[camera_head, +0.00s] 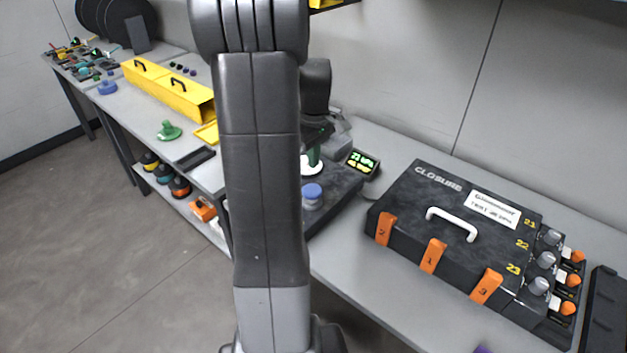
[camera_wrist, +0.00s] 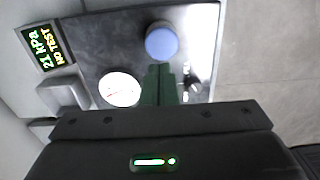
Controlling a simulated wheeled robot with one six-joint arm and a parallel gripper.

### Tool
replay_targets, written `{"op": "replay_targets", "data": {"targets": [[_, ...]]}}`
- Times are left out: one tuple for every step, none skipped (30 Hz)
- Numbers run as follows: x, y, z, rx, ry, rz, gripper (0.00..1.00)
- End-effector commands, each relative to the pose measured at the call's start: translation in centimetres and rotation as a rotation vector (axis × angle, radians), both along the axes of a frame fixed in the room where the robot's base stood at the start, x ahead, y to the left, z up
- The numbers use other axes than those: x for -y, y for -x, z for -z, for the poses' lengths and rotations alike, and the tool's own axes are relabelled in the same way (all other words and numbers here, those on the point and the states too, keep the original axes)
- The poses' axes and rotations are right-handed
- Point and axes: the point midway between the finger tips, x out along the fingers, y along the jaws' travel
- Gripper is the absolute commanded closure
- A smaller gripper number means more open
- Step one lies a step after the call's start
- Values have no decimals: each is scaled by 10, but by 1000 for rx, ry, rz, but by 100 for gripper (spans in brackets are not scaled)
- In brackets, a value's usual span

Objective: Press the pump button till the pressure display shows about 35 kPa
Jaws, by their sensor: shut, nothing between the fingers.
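The pressure display (camera_wrist: 45,44) reads 21 kPa and NO TEST in the wrist view. It also shows in the head view (camera_head: 361,163). A round blue cap (camera_wrist: 162,42) on a grey base, which looks like the pump button, sits on the dark pump unit (camera_wrist: 105,35); it shows in the head view too (camera_head: 312,191). A white round gauge (camera_wrist: 119,89) is beside it. My gripper (camera_wrist: 158,70) has green fingers, shut and empty. In the wrist view the tips appear just short of the blue cap; I cannot tell whether they touch anything.
A black closure case (camera_head: 450,225) with orange latches and a white handle stands right of the pump. A yellow box (camera_head: 170,90), a green piece (camera_head: 168,131) and a black tray (camera_head: 196,158) lie left. My arm hides part of the bench.

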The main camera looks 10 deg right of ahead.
Motion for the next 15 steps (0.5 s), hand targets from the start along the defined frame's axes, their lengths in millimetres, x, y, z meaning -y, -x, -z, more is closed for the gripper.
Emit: {"op": "replay_targets", "data": {"targets": [[0, 1, 13, -6, -1, 0, 100], [0, 1, 19, -5, -1, 0, 100], [0, 1, 27, -6, -1, 0, 100], [-1, 1, 34, -6, -1, 0, 100], [-1, 1, 39, -4, -1, 0, 100], [-1, 1, 46, -4, -1, 0, 100], [-1, 1, 51, -4, -1, 0, 100], [-1, 1, 56, -5, -1, 0, 100], [-1, 1, 61, -3, 0, 0, 100], [-1, 1, 65, -3, -1, 0, 100], [-1, 0, 68, -3, 0, 0, 100], [-1, 0, 72, -1, 0, 0, 100], [-1, 0, 74, -1, 0, 0, 100], [-1, 0, 76, -1, 0, 0, 100], [-1, 0, 78, 0, 0, 0, 100]]}}
